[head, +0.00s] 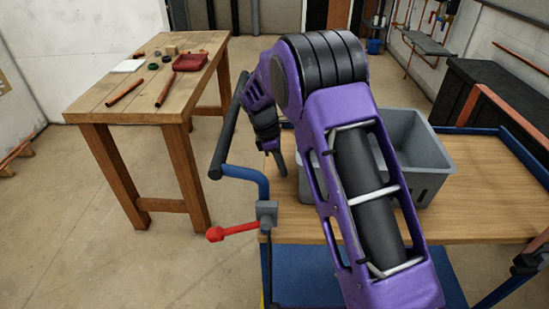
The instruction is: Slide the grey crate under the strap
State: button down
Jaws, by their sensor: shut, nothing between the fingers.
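The grey crate (428,150) sits on the wooden top of a blue-framed cart, at the right of the head view. My purple arm passes in front of it and hides its middle; a strip of its left end shows left of the arm. My gripper (281,168) points down just left of the crate, near the cart's left edge. It is shut and empty, small and dark in the view. I cannot tell whether it touches the crate. I cannot make out the strap; my arm may hide it.
The cart top (480,215) is bare in front of the crate and has a raised blue rim (520,150) at the right. A red lever (232,231) sticks out at its left corner. A wooden workbench (120,98) with several small items stands left, across clear floor.

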aim_at(297, 176)
jog(key=shift+d+r, duration=0.15)
jog(key=shift+d, duration=1.35)
jog(key=shift+d, duration=0.1)
jog(key=d+p, duration=0.8)
jog(key=d, duration=3.3)
jog(key=shift+d, duration=0.2)
